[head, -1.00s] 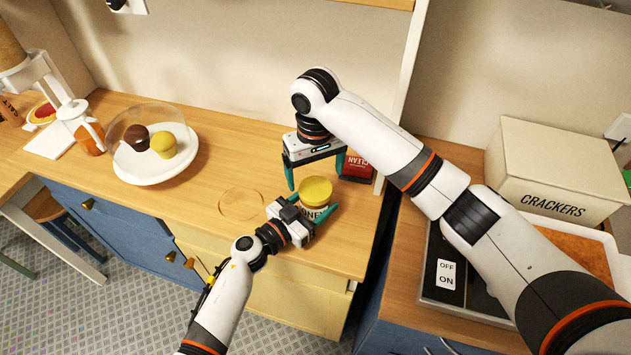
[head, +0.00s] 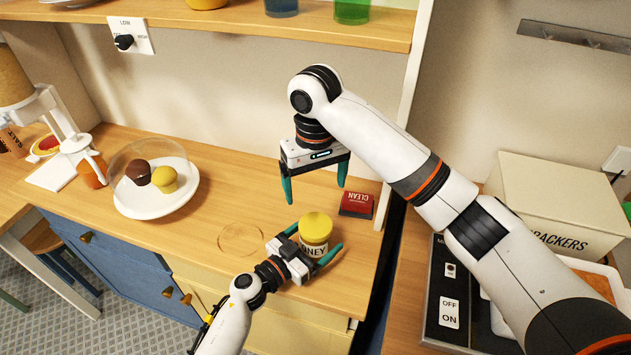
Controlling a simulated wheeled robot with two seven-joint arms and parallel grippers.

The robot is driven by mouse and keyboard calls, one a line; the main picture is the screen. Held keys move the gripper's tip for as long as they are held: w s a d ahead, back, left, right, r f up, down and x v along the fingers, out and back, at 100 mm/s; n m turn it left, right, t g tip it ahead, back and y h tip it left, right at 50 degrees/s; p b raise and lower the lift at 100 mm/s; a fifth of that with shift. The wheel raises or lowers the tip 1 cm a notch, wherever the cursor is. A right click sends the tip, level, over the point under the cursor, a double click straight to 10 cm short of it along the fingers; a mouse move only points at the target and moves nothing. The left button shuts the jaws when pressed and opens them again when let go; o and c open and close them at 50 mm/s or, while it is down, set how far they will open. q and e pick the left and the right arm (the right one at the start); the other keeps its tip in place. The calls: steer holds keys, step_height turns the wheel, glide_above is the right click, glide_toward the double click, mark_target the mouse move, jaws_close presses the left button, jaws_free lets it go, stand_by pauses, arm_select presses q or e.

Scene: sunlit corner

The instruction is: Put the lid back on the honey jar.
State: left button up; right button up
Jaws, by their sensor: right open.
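The honey jar (head: 314,248) stands upright near the counter's front edge, its label partly hidden by my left gripper. The yellow lid (head: 316,226) sits on top of the jar and looks level. My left gripper (head: 312,241) comes from the front, its teal fingers on either side of the jar, shut on it. My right gripper (head: 315,190) is open and empty, pointing down above and behind the jar, clear of the lid.
A red box marked CLEAN (head: 356,204) lies right of my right gripper. A faint ring (head: 240,240) marks the counter left of the jar. A white plate (head: 150,206) with two cupcakes under a clear dome is further left. A shelf (head: 250,22) runs above.

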arm_select(q)
steer(key=v, duration=1.2)
stand_by(0.4)
